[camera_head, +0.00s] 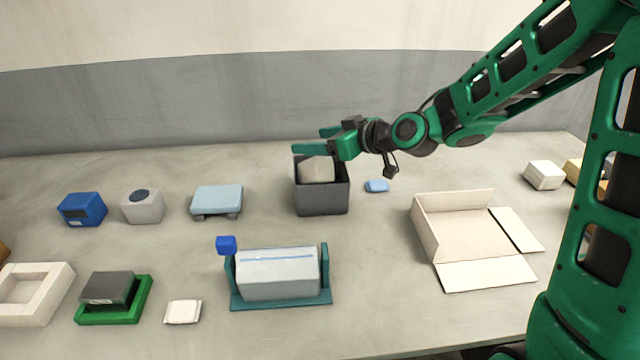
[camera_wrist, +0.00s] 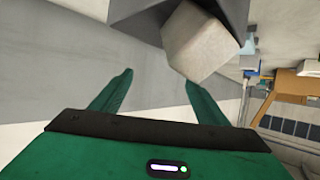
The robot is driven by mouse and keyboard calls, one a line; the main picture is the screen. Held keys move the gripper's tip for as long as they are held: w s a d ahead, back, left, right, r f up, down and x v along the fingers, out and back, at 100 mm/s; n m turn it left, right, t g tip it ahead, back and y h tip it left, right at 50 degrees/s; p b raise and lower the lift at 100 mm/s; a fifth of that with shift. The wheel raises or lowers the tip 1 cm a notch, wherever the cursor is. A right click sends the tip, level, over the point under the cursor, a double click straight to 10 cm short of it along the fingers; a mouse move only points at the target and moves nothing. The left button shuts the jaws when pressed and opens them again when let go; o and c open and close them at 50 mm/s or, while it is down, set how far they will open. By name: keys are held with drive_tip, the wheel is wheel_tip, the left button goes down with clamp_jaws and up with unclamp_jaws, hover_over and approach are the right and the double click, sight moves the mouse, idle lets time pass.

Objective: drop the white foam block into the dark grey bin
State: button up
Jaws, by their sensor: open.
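The white foam block (camera_head: 318,169) is in the mouth of the dark grey bin (camera_head: 322,200), its top near the rim. In the wrist view the block (camera_wrist: 200,42) looks tilted and juts out of the bin (camera_wrist: 148,18). I cannot tell whether it rests on the bin's floor, which is hidden. My gripper (camera_head: 310,140) is open and empty just above and behind the bin's mouth. In the wrist view both fingers (camera_wrist: 158,82) are spread, with the block beyond them and apart from them.
A small blue piece (camera_head: 377,186) lies right of the bin, and an open cardboard box (camera_head: 428,232) stands farther right. A light blue platform (camera_head: 217,199) is to the left. A teal holder (camera_head: 282,302) with a pale block is in front. Table between the bin and cardboard box is mostly clear.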

drive_tip(key=v, duration=1)
drive_tip(key=shift+s+d, duration=0.2)
drive_tip(key=shift+d, duration=0.1)
drive_tip(key=s+d+f+m+g+h, duration=0.2)
drive_tip(key=s+d+f+m+h, duration=0.15)
drive_tip(key=s+d, duration=0.4)
drive_tip(key=s+d+f+m+g+h, duration=0.25)
drive_tip(key=s+d+f+h, duration=0.2)
drive_tip(key=d, duration=0.65)
drive_tip(key=s+d+m+g, duration=0.2)
drive_tip(key=s+d+m, duration=0.2)
drive_tip(key=s, duration=0.5)
drive_tip(key=s+d+m+g+h, duration=0.1)
drive_tip(key=s+d+m+g, duration=0.2)
drive_tip(key=s, duration=0.7)
drive_tip(key=d+m, duration=0.2)
drive_tip(key=d, duration=0.1)
drive_tip(key=shift+s, duration=0.2)
drive_tip(key=shift+a, duration=0.1)
